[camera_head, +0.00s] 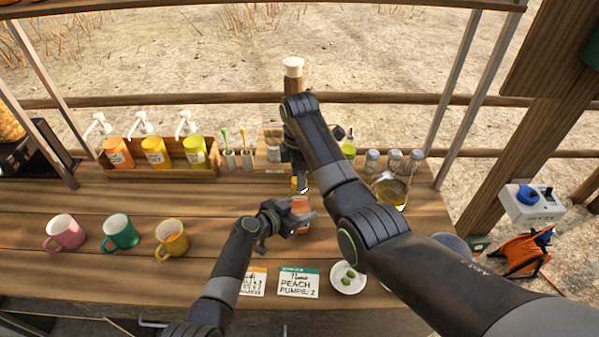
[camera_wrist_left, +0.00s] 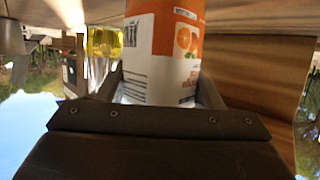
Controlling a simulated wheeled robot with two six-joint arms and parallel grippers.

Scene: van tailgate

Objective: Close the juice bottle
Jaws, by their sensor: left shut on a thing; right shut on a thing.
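The juice bottle (camera_head: 300,204), with an orange and white label, stands near the middle of the counter. It fills the middle of the left wrist view (camera_wrist_left: 163,50). My left gripper (camera_head: 298,219) is shut around the bottle's body, one finger on each side. My right gripper (camera_head: 299,180) points down just above the bottle and is shut on a small yellowish thing (camera_head: 299,185), which looks like the cap. The bottle's mouth is mostly hidden by the right gripper, so I cannot tell whether the cap touches it.
Pink, green and yellow mugs (camera_head: 172,238) stand at left. A wooden rack (camera_head: 200,170) of pump bottles is behind them. A glass jug (camera_head: 390,190) and jars (camera_head: 394,160) are at right. Cards (camera_head: 298,283) and a saucer (camera_head: 347,290) lie in front.

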